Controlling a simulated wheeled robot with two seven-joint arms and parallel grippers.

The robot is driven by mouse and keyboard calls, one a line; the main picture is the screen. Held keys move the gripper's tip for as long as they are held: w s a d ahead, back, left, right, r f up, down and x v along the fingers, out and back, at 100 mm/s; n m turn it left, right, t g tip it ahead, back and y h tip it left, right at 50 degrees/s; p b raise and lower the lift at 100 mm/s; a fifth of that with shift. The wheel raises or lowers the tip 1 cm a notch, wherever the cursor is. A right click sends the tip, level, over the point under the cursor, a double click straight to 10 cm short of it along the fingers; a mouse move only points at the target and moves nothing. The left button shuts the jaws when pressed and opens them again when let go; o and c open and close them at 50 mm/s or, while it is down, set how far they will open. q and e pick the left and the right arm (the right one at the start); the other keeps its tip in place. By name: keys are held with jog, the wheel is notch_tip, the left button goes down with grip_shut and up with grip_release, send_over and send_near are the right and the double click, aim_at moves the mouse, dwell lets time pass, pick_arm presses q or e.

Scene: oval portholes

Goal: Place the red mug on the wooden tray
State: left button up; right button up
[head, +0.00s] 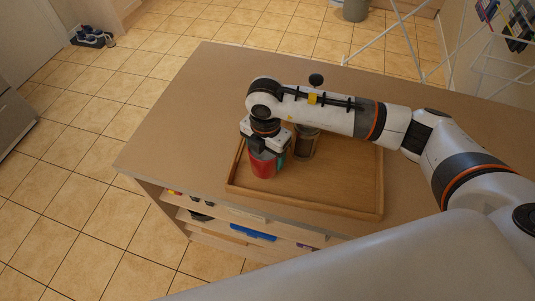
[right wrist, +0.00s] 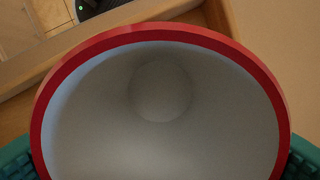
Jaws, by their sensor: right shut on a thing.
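The red mug (head: 262,166) is at the left part of the wooden tray (head: 330,199), inside its rim in the head view. I cannot tell whether its base touches the tray floor. My right gripper (head: 266,152) comes down from above and is shut on the mug. In the right wrist view the mug's red rim and pale, empty inside (right wrist: 160,90) fill the picture, with the green fingertips at both lower corners. The mug looks upright. My left gripper is not in view.
A brown, jar-like container (head: 306,143) stands on the tray just right of the mug, partly hidden by my right arm. The tray lies on a brown-topped table (head: 193,129) with shelves below its front edge. The tray's right part is bare.

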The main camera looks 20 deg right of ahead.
notch_tip(320, 180, down, 2)
jog(key=shift+f, duration=0.15)
jog(key=shift+f, duration=0.1)
jog(key=o, duration=1.2)
jog(key=shift+c, duration=0.2)
